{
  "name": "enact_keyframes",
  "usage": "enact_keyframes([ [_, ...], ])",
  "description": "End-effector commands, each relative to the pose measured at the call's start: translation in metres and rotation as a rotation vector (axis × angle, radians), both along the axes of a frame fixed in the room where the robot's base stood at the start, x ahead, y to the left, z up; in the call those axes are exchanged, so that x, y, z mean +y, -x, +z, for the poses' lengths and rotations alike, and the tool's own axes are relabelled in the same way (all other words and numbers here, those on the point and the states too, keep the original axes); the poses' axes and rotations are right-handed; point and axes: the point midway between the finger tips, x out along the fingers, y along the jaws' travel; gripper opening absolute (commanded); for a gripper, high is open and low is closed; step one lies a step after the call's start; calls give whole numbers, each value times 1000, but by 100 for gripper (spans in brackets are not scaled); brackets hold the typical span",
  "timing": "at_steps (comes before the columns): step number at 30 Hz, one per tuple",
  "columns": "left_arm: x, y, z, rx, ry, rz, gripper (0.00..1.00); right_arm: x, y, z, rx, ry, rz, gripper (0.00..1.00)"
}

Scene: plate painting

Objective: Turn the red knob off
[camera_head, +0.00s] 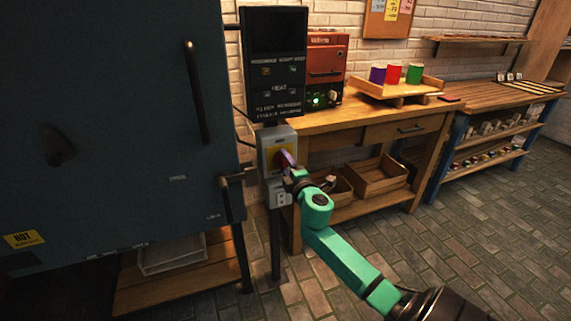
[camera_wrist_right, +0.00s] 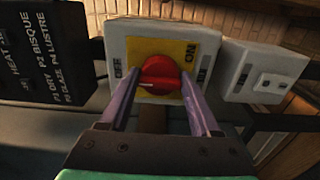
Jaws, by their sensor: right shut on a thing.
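The red knob (camera_wrist_right: 160,76) sits on a yellow plate on the front of a pale grey switch box (camera_wrist_right: 120,45). A short white mark on the knob points left, toward the OFF label; the ON label is at the upper right. My right gripper (camera_wrist_right: 160,88) has its two purple fingers on either side of the knob, shut on it. In the head view the switch box (camera_head: 264,146) is below the black control panel, and my right gripper (camera_head: 287,161) covers most of the knob. My left gripper is not in view.
The large dark blue kiln door (camera_head: 120,110) with its handle fills the left. The black control panel (camera_head: 275,60) stands on a post above the box. A wooden workbench (camera_head: 370,117) with a tray of coloured cups is behind. Brick floor is open at the lower right.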

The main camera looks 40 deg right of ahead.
Motion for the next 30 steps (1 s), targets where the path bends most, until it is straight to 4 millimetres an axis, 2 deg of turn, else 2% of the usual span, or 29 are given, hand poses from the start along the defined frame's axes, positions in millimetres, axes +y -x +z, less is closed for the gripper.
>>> enact_keyframes([
  [15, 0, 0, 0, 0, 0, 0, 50, 0, 0, -1, 9, 20, 0, 8],
  [16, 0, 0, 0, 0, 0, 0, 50, 0, 0, -1, 9, 20, 0, 75],
  [17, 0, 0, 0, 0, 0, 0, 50, 0, 0, -1, 9, 20, 0, 87],
  [18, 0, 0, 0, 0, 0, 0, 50, 0, 0, -1, 9, 20, 0, 91],
  [26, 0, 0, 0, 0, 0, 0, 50, 0, 0, 0, 8, 19, 0, 91],
  [30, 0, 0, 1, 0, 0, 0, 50, 3, 7, -2, 9, 17, 1, 91],
])
